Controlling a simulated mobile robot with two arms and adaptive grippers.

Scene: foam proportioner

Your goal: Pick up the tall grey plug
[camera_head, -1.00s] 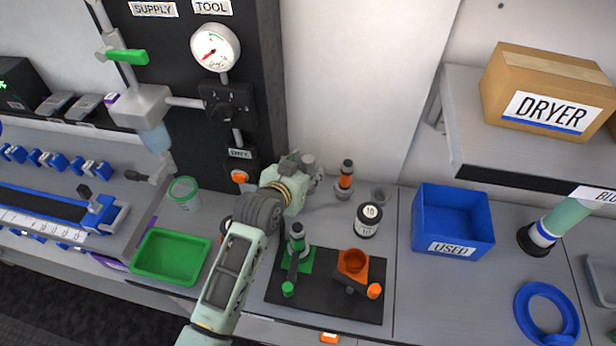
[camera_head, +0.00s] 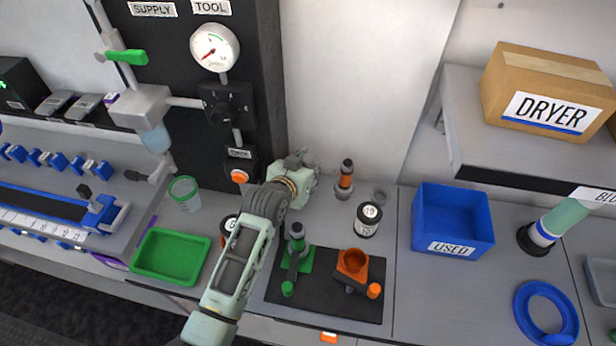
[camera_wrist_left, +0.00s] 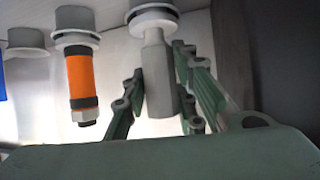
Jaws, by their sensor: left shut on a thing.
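The tall grey plug (camera_wrist_left: 160,95) shows in the left wrist view as a grey shaft with a wide pale flange and a dark ring. The picture is upside down there, so its flange is at the top. My left gripper (camera_wrist_left: 161,65) is shut on its shaft, with a green finger on each side. In the head view my left gripper (camera_head: 302,168) is at the back of the bench, left of the orange plug, and mostly hides the grey plug. I cannot tell whether the plug touches the bench. My right gripper is not in view.
An orange plug (camera_head: 345,176) stands close to the right, also in the wrist view (camera_wrist_left: 82,80). A black weight (camera_head: 368,218), a black mat (camera_head: 325,303) with green and orange fixtures, a green tray (camera_head: 170,257) and a blue bin (camera_head: 452,222) are around. The wall is close behind.

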